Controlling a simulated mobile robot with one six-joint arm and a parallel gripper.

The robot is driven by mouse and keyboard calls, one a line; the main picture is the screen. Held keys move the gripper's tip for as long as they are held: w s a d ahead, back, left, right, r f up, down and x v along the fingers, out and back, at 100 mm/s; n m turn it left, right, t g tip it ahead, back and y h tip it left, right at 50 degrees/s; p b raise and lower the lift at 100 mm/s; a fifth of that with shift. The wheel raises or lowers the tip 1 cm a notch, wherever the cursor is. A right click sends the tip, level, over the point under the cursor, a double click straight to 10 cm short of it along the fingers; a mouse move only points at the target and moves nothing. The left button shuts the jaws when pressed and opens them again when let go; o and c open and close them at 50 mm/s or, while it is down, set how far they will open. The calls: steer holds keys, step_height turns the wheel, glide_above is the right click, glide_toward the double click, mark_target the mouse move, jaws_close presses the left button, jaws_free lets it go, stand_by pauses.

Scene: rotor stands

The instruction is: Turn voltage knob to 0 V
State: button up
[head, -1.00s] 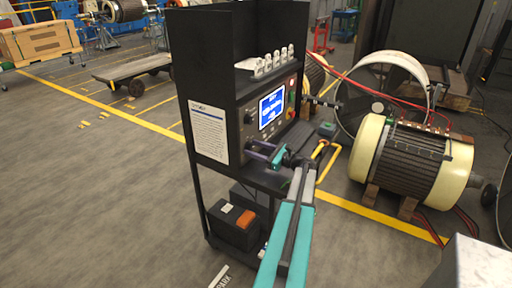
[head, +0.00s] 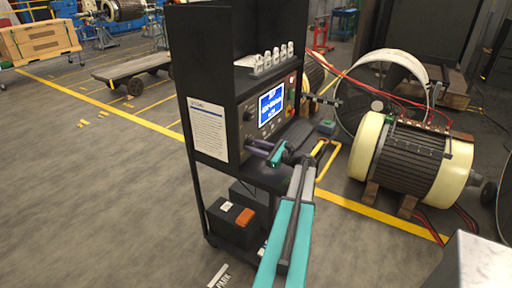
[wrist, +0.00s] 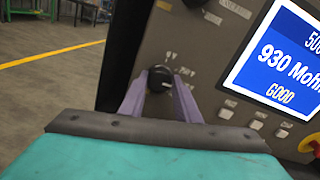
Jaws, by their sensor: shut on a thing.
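The voltage knob (wrist: 160,80) is a black round knob on the grey panel of the test cart, seen in the wrist view. My gripper (wrist: 160,98) has its two purple fingers on either side of the knob and is shut on it. The fingers hide the knob's sides, and the small markings around it are too blurred to read surely. In the head view my gripper (head: 259,149) reaches the cart's front panel from the right, and the knob is hidden there. The blue screen (wrist: 283,58) reads "930 Mohm" and "GOOD".
A second black knob (wrist: 194,3) sits higher on the panel. Several white labelled buttons lie under the screen. The cart's shelf (head: 268,178) is below my gripper. A cream-ended motor (head: 412,160) stands to the right. The floor left of the cart is open.

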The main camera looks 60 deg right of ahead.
steer(key=n+b, duration=0.1)
steer(key=b, duration=0.1)
steer(key=n+b, duration=0.2)
steer(key=b, duration=0.1)
steer(key=shift+f, duration=0.25)
steer(key=n+b, duration=0.5)
steer(key=b, duration=0.1)
steer(key=shift+b, duration=0.3)
steer(key=n+b, duration=0.5)
steer(key=b, duration=0.1)
steer(key=shift+b, duration=0.3)
steer(key=n+b, duration=0.3)
steer(key=shift+r+n+b, duration=0.15)
steer(key=shift+n+b, duration=0.15)
steer(key=shift+r+n, duration=0.1)
steer(key=shift+n, duration=0.2)
steer(key=o, duration=1)
steer(key=shift+o, duration=0.2)
steer(key=shift+s, duration=0.1)
